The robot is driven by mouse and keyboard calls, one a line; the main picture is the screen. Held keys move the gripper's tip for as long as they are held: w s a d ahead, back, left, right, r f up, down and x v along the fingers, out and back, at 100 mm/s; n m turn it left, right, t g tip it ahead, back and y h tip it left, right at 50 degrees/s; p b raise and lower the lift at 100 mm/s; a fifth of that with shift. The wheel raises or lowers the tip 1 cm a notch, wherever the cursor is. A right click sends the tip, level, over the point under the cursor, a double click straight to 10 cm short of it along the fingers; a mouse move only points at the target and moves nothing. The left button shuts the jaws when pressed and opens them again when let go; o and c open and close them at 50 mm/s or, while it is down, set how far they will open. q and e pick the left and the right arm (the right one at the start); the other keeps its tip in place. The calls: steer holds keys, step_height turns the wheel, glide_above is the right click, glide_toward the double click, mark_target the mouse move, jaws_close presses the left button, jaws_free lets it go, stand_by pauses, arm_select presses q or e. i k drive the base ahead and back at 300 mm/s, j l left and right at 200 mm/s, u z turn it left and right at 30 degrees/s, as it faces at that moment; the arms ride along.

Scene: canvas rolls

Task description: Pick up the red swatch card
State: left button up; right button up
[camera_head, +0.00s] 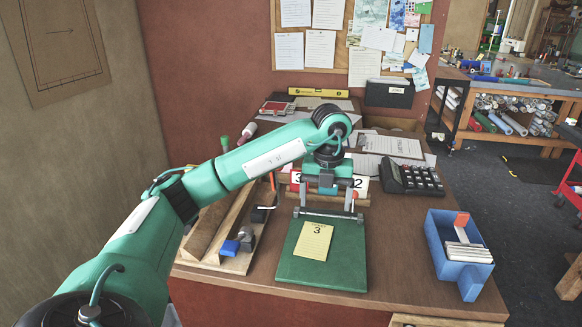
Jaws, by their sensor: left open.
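An orange-red card (461,219), which looks like the red swatch card, stands up at the back of a blue tray (474,285) on the right part of the desk. Several whitish strips or cards lie in front of it in the tray. My left gripper (326,200) is open and points down over the back edge of a green board (335,265). It is well to the left of the tray, apart from the red card. Nothing shows between its fingers. My right gripper is not in view.
A yellow note (313,241) marked 3 lies on the green board. Number cards, one a 2 (360,184), stand behind my left gripper. A black calculator (411,178) lies behind the tray. A wooden rack (223,225) is at left. Bare desk (398,240) separates board and tray.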

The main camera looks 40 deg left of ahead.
mark_target(295, 175)
steer(key=i+j, duration=0.2)
steer(key=j, duration=0.2)
steer(key=i+j, duration=0.15)
steer(key=j, duration=0.2)
steer(key=i+j, duration=0.2)
steer(key=j, duration=0.2)
